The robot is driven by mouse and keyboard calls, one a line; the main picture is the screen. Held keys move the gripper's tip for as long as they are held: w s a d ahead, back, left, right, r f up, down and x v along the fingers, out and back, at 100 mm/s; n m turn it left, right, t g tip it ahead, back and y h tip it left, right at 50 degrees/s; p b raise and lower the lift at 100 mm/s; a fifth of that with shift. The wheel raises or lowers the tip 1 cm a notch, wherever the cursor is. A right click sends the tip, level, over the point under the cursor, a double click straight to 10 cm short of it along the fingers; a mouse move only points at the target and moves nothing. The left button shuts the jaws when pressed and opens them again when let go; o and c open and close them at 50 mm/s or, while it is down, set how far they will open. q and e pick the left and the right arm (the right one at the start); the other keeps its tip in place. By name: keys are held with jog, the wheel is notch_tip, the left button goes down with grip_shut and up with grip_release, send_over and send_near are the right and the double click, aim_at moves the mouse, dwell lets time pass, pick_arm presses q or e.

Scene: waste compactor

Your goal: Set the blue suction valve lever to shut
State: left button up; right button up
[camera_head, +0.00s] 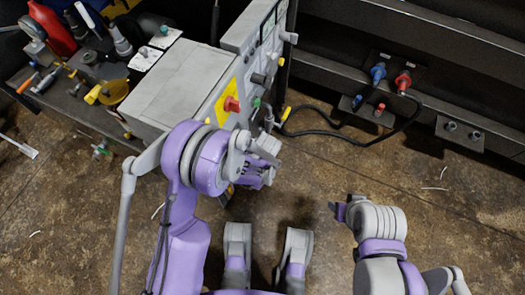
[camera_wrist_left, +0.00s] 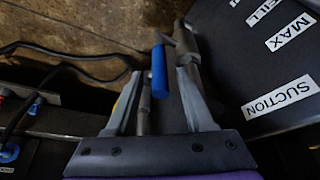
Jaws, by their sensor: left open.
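The blue suction valve lever (camera_wrist_left: 158,70) shows in the left wrist view, a blue grip on a grey metal valve stem (camera_wrist_left: 182,36). The white SUCTION label (camera_wrist_left: 278,95) is on the dark panel to its right. My left gripper (camera_wrist_left: 160,74) is open, with one grey finger on each side of the blue grip; I cannot tell whether either touches it. In the head view my left gripper (camera_head: 266,158) is beside the lower right end of the grey control box (camera_head: 180,85), and the lever is not distinguishable there. My right gripper (camera_head: 340,211) is low at right, its fingers unclear.
A black cable (camera_head: 345,137) loops from the box's side toward the dark frame with blue (camera_head: 377,73) and red (camera_head: 403,81) couplings. A bench with bottles and tools is at upper left. The floor at lower right is mostly clear.

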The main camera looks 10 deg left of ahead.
pick_arm(q)
jog(key=shift+f, duration=0.1)
grip_shut()
dwell(1.4)
